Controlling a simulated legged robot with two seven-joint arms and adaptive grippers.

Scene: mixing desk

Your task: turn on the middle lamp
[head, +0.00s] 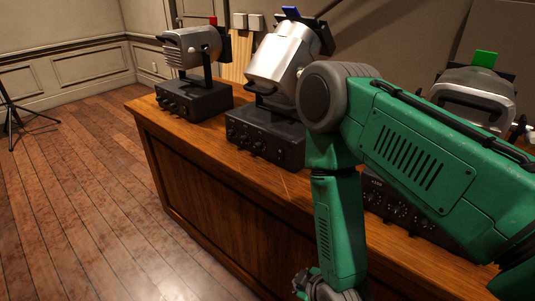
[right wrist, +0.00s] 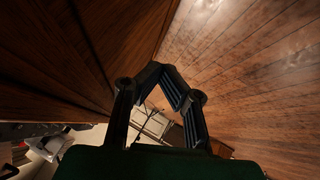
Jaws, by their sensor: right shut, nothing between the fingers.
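The middle lamp (head: 280,60) has a silver head with a blue tab, tilted on a black control box (head: 262,138) with several knobs on its front. It stands on the wooden desk, and my right arm hides part of its right side. I cannot tell whether it is lit. My right gripper (head: 320,288) hangs low in front of the desk, below and apart from the lamp, at the bottom edge of the head view. In the right wrist view the right gripper (right wrist: 163,73) has its fingertips together, with nothing between them. My left gripper is not in view.
A lamp with a red tab (head: 192,46) stands to the left on its own box. A lamp with a green tab (head: 474,96) stands to the right, partly behind my arm. The wooden desk (head: 215,190) has a front edge near my gripper. Floor at left is clear, except a tripod (head: 12,118).

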